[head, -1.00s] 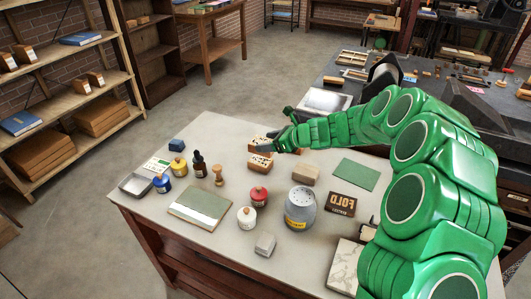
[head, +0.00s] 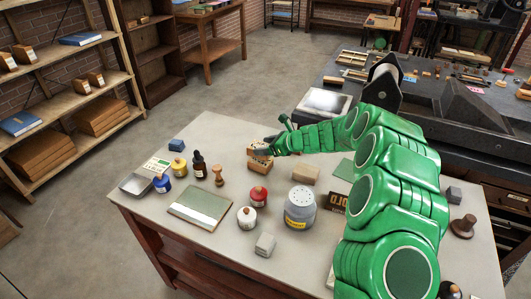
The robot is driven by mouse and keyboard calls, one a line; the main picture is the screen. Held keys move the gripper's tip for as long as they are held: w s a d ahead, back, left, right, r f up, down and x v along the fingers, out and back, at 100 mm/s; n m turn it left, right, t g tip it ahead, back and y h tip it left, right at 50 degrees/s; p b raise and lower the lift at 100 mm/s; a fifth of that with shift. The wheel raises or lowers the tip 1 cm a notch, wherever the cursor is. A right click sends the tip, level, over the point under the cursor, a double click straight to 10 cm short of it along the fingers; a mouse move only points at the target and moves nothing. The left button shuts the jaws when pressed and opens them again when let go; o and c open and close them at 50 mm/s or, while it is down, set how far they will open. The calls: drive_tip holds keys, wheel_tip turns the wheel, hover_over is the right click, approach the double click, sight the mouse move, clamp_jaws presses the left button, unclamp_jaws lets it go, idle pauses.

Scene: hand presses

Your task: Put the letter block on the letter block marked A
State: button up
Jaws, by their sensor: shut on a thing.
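A wooden letter block (head: 258,149) is in my gripper (head: 264,147), which is shut on it near the far middle of the pale table. A second wooden block (head: 259,165) shows directly below it in the picture. I take the lower one for the letter block marked A, but its letter is too small to read. The held block appears right over the lower one, and I cannot tell whether they touch. My green fingers partly hide the held block's right side.
A plain wooden block (head: 305,174) stands close on the right. A small wooden stamp (head: 217,176) and a dark dropper bottle (head: 199,163) are to the left. A grey powder tin (head: 300,207) and a red-topped jar (head: 259,196) stand nearer. Bare table (head: 235,135) lies behind.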

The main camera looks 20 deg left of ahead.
drive_tip(key=shift+f, duration=1.5)
drive_tip(key=shift+f, duration=0.1)
drive_tip(key=o, duration=1.1)
drive_tip(key=shift+d+r, duration=0.3)
drive_tip(key=v, duration=1.1)
drive_tip(key=shift+s+d, duration=0.1)
drive_tip(key=shift+d, duration=0.1)
